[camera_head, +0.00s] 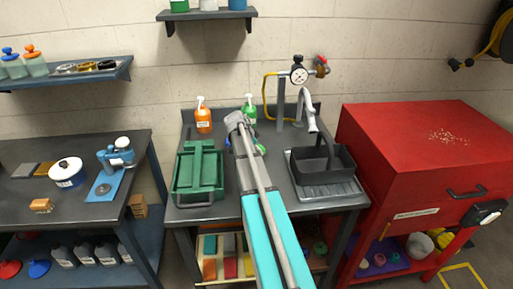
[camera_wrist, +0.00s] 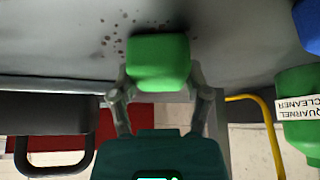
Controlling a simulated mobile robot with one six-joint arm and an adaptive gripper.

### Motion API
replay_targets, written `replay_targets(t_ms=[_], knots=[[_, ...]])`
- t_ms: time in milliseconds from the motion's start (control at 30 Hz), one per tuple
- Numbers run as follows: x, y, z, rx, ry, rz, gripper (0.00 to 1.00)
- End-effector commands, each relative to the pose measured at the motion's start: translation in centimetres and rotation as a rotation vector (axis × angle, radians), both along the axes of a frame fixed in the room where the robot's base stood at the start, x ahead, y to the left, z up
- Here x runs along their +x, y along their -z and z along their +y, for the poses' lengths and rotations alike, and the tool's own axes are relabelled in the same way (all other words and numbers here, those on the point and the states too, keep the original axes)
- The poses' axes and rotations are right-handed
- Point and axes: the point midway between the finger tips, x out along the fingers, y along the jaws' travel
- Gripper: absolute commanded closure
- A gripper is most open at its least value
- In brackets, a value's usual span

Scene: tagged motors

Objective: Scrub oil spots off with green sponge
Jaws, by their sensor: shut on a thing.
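The green sponge (camera_wrist: 158,60) is held between the two fingers of my gripper (camera_wrist: 163,84), seen in the wrist view. Several dark oil spots (camera_wrist: 106,41) lie on the grey worktop (camera_wrist: 60,50), just beyond and to both sides of the sponge. The sponge overlaps part of the spotted patch; I cannot tell whether it touches the surface. In the head view my arm reaches over the middle worktop (camera_head: 225,205), and it hides the spots and most of the gripper.
An orange bottle (camera_head: 203,120) and a green cleaner bottle (camera_head: 249,109) stand at the back; the green one also shows in the wrist view (camera_wrist: 298,130). A green toolbox (camera_head: 183,172) is left of my arm, a dark caddy (camera_head: 334,160) and tap (camera_head: 309,112) right.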

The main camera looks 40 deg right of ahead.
Motion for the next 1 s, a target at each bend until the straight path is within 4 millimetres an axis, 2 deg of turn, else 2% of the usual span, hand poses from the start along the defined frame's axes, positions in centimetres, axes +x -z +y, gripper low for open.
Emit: replay_targets(t_ms=[200,667,1000], knots=[[-1.1,-0.1,0.6,0.000,0.000,0.000,0.76],[-1.2,-0.1,0.7,0.000,0.000,0.000,0.76],[-2.8,0.1,1.6,0.000,0.000,0.000,0.76]])
